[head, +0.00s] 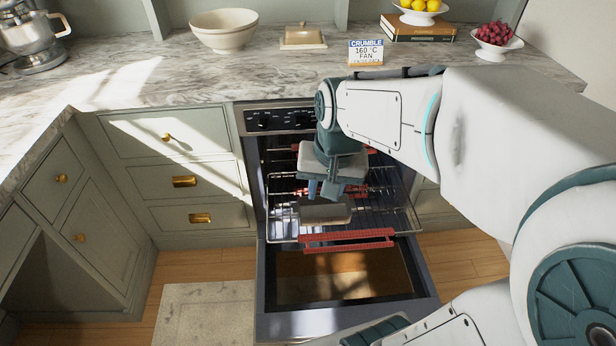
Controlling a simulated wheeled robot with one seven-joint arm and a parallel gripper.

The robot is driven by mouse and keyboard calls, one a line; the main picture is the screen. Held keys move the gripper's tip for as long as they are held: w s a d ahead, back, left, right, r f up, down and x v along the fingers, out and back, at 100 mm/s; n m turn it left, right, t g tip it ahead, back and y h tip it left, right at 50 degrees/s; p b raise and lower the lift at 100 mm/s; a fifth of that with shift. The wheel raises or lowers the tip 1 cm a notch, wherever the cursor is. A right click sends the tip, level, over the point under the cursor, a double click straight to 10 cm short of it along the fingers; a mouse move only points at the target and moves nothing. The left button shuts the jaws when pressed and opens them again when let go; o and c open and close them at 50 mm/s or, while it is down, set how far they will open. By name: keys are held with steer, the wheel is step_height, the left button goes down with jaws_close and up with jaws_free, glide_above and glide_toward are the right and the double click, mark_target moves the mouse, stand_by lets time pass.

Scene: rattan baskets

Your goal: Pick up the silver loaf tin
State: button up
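The silver loaf tin (326,214) sits on the wire rack (400,217) that is pulled out of the oven. It looks grey and low, and its far part is hidden behind my gripper. My gripper (322,193) points down just above the tin's far side. Its fingers are small and dark, and I cannot tell whether they are apart, touching the tin or shut on it.
The oven door (345,305) hangs open below the rack. A red guard (347,240) runs along the rack's front edge. On the counter stand a cream bowl (224,32), a butter dish (303,38), a sign (366,52), and a grape dish (496,42).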

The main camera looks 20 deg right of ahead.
steer(key=w+d+f+m+g+b, duration=0.2)
steer(key=w+d+f+m+b, duration=0.2)
steer(key=w+f+m+b, duration=0.85)
steer(key=m+h+b, duration=0.4)
steer(key=h+b, duration=0.1)
steer(key=b, duration=0.5)
glide_toward(327, 222)
steer(key=f, duration=0.1)
steer(key=d+f+b, duration=0.1)
steer(key=f+b, duration=0.1)
steer(key=shift+w+d+f+g, duration=0.25)
steer(key=shift+d+g, duration=0.15)
steer(key=b+x, duration=0.3)
steer(key=x, duration=0.2)
steer(key=shift+d+f, duration=0.1)
steer(key=shift+d, duration=0.05)
steer(key=shift+s, duration=0.1)
jaws_close()
